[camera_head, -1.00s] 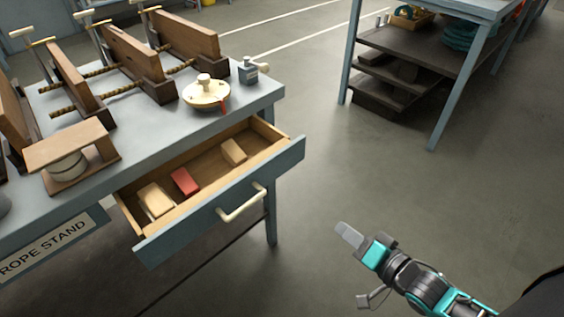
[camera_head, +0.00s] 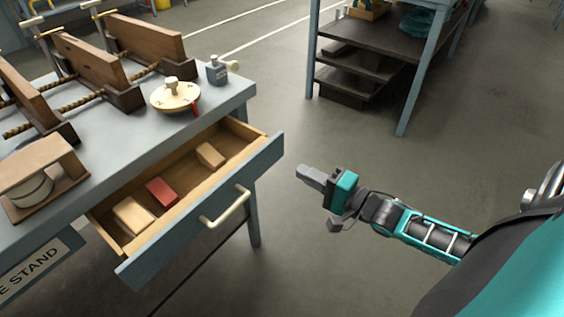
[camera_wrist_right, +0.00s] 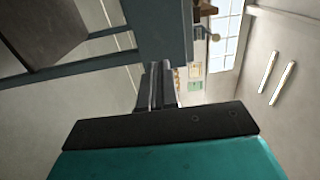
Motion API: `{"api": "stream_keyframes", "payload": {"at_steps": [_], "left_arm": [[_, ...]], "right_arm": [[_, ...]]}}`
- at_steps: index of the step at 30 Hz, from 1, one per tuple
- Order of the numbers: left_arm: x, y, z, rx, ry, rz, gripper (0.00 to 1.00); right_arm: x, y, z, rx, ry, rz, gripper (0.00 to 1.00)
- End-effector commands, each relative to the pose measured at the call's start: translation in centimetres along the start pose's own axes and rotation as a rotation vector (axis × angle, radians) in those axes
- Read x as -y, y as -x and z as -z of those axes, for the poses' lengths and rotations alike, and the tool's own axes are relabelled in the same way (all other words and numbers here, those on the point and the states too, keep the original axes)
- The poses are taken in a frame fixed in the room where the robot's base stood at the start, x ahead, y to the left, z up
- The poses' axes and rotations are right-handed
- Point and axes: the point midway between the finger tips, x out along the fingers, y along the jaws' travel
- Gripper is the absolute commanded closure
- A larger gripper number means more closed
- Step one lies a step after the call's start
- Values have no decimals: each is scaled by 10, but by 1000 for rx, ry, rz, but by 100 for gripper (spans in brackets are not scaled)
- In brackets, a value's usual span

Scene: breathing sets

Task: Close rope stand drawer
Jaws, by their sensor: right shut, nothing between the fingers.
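The rope stand drawer (camera_head: 138,262) is pulled out from the blue-grey rope stand table (camera_head: 225,101). Its pale bar handle (camera_head: 226,207) is on the front panel. Two tan blocks and a red block (camera_head: 162,192) lie inside it. My right gripper (camera_head: 309,175) is shut and empty, to the right of the drawer front and apart from it. In the right wrist view my shut fingers (camera_wrist_right: 158,85) point toward a blue-grey surface; I cannot tell whether it is the drawer front. My left gripper is not in view.
On the table stand wooden clamp-like frames (camera_head: 140,38), a round wooden piece (camera_head: 175,95), a small grey bottle (camera_head: 217,70) and a spool holder (camera_head: 40,180). A shelved bench (camera_head: 375,50) stands at the back. The floor between is clear.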

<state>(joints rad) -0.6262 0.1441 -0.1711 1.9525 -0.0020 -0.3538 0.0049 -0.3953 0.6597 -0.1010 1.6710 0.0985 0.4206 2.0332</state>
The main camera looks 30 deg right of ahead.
Motion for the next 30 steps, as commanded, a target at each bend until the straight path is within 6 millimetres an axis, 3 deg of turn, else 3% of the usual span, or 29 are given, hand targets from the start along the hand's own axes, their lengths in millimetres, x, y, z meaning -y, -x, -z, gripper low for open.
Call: {"api": "stream_keyframes", "payload": {"at_steps": [6,12,30], "left_arm": [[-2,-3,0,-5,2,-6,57],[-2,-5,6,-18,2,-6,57],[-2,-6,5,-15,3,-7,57]], "right_arm": [[0,-40,0,0,0,4,100],[0,-63,0,0,0,2,100],[0,-74,-1,1,0,-1,100]]}}
